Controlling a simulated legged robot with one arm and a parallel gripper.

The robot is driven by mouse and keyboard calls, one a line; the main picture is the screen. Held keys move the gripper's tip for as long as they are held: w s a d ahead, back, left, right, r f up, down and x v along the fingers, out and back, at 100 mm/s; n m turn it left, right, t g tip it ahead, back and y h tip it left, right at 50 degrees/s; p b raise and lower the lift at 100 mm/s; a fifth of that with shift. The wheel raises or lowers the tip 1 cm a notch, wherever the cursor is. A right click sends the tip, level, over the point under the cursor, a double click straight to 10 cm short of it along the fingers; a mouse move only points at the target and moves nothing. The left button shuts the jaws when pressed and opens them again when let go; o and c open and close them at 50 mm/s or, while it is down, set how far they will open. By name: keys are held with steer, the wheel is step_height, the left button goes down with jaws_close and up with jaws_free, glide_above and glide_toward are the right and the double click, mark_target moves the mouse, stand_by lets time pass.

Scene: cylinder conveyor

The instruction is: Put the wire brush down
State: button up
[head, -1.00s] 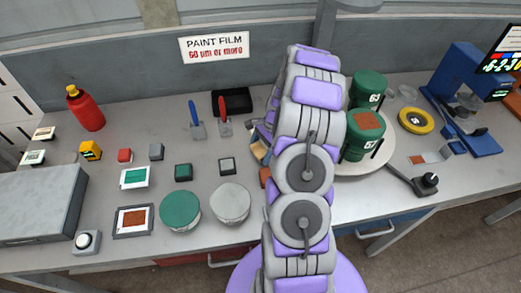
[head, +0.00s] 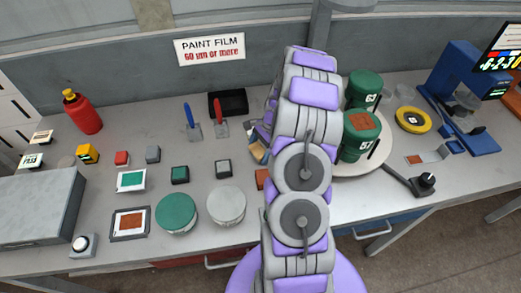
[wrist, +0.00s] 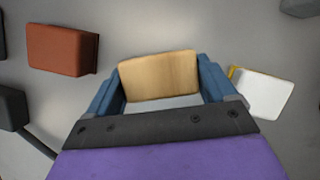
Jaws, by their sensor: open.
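The wire brush, seen as a pale wooden block (wrist: 158,77), lies between the two blue fingers of my gripper (wrist: 160,88) in the wrist view. The jaws are open, with a finger close on either side of the block; I cannot tell whether either touches it. Its bristles are not visible. In the head view a small tan part of the brush (head: 258,153) shows at the left edge of my arm, low over or on the grey bench (head: 110,240). My arm hides most of the gripper there.
A red-brown block (wrist: 60,49) and a white-topped piece (wrist: 262,92) lie either side of the gripper. Green cans (head: 359,136) stand on a round plate (head: 370,166) right of my arm. Scrapers (head: 193,123), small blocks and round discs (head: 177,213) occupy the bench to the left.

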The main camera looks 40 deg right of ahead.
steer(key=w+p+v, duration=0.1)
steer(key=p+v, duration=0.2)
steer(key=v, duration=0.9)
steer(key=s+a+r+n+g, duration=0.1)
steer(key=s+a+r+n, duration=0.2)
steer(key=a, duration=0.4)
steer(key=s+a+r+n+h, duration=0.1)
steer(key=a+r+n, duration=0.2)
steer(key=a+r, duration=0.4)
steer(key=s+a+r+n+g, duration=0.1)
steer(key=s+a+r+n, duration=0.15)
steer(key=a, duration=0.55)
steer(key=s+a+r+n+h, duration=0.1)
steer(key=s+a+n, duration=0.4)
steer(key=s, duration=0.5)
steer(key=s+a+r+n+h, duration=0.2)
steer(key=s+a+n, duration=0.3)
steer(key=s, duration=0.5)
steer(key=shift+r+n+g, duration=0.3)
steer(key=shift+n, duration=0.35)
steer(key=shift+s, duration=0.15)
